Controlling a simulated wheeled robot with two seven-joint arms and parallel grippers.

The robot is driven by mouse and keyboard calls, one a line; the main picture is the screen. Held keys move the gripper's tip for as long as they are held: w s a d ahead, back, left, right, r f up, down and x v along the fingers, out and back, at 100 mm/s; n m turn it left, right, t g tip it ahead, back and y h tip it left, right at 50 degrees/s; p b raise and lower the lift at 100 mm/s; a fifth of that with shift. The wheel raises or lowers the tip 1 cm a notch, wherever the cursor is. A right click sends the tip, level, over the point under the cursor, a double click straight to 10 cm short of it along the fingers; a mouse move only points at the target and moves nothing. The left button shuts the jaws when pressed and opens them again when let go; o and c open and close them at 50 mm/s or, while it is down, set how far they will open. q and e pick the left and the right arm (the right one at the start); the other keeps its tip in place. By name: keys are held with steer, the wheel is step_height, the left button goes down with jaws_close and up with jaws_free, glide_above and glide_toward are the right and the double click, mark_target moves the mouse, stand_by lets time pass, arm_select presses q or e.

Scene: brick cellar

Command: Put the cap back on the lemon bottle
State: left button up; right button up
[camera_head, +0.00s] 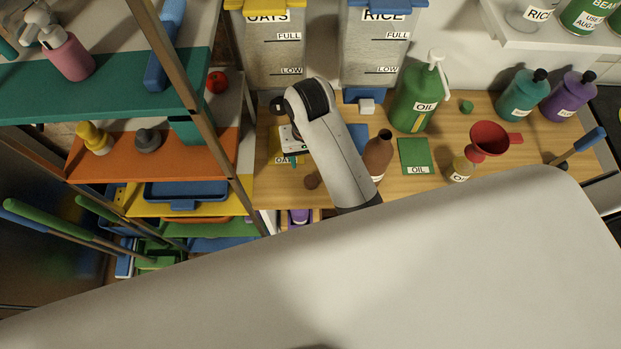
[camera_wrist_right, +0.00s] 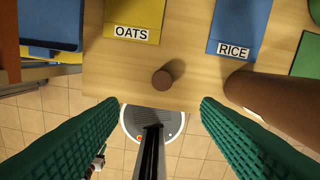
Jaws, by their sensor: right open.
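A small round brown cap (camera_wrist_right: 163,80) lies on the wooden counter, just in front of the oats mat; it also shows in the head view (camera_head: 312,181). My right gripper (camera_wrist_right: 158,104) is open and empty above the counter, with the cap ahead between the lines of its two green fingers. In the head view the right arm hides most of this gripper (camera_head: 293,161). A brown bottle (camera_head: 378,153) stands upright right of the cap; its label is too small to read, so I cannot confirm it is the lemon bottle. Its body shows in the wrist view (camera_wrist_right: 275,100). My left gripper is not in view.
A yellow oats mat (camera_wrist_right: 134,18), a blue rice mat (camera_wrist_right: 240,25) and a green oil mat (camera_head: 414,154) lie on the counter. A green oil bottle (camera_head: 418,97) and red funnel (camera_head: 490,140) stand to the right. A shelf rack (camera_head: 200,100) borders the left.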

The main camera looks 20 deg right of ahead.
mark_target(311, 180)
steer(key=f, duration=0.6)
steer(key=shift+w+f, duration=0.15)
steer(key=shift+w, duration=0.15)
steer(key=shift+f, duration=0.65)
steer(key=f, duration=0.2)
steer(key=f+p, duration=0.1)
steer(key=shift+s+d+f, duration=0.15)
steer(key=shift+d+f, duration=0.05)
steer(key=shift+f, duration=0.6)
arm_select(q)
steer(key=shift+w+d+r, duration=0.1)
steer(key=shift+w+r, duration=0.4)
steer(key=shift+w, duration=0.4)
